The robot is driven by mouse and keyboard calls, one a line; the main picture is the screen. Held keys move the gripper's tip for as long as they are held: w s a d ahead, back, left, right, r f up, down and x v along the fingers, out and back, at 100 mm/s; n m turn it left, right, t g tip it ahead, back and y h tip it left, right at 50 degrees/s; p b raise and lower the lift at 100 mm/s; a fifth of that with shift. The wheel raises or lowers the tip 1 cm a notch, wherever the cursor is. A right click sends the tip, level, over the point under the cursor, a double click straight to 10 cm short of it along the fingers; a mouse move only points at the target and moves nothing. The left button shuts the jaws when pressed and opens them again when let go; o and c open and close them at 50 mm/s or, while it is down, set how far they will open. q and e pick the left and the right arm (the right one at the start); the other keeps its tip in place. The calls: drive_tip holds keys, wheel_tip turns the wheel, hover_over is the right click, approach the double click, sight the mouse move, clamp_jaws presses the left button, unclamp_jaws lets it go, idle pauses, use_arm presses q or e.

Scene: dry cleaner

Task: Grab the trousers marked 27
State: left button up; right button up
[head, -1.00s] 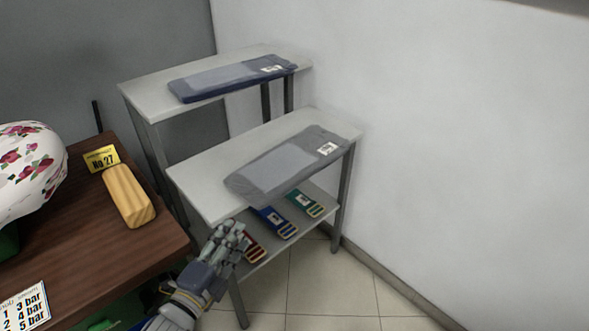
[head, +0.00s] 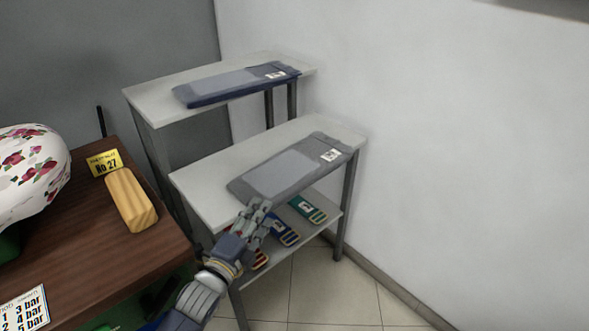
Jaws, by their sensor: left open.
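Grey folded trousers (head: 285,176) lie flat on the nearer white shelf top, with a small white label too small to read. Blue folded trousers (head: 228,88) lie on the farther, higher shelf top, also with an unreadable white label. A yellow card (head: 104,163) reading "No 27" stands on the brown table. My left gripper (head: 258,212) is open at the front edge of the nearer shelf, just below the near end of the grey trousers. I cannot tell if it touches them. My right gripper does not show.
The nearer shelf unit (head: 205,195) has a lower shelf with several coloured banded items, including a green one (head: 308,208) and a blue one (head: 284,231). A wooden block (head: 131,199) and a floral padded form (head: 30,175) are on the brown table (head: 110,262). Tiled floor at right is clear.

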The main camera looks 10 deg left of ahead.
use_arm(q)
drive_tip(key=shift+x, duration=1.4)
drive_tip(key=shift+d+f, duration=0.1)
drive_tip(key=shift+d, duration=0.05)
clamp_jaws()
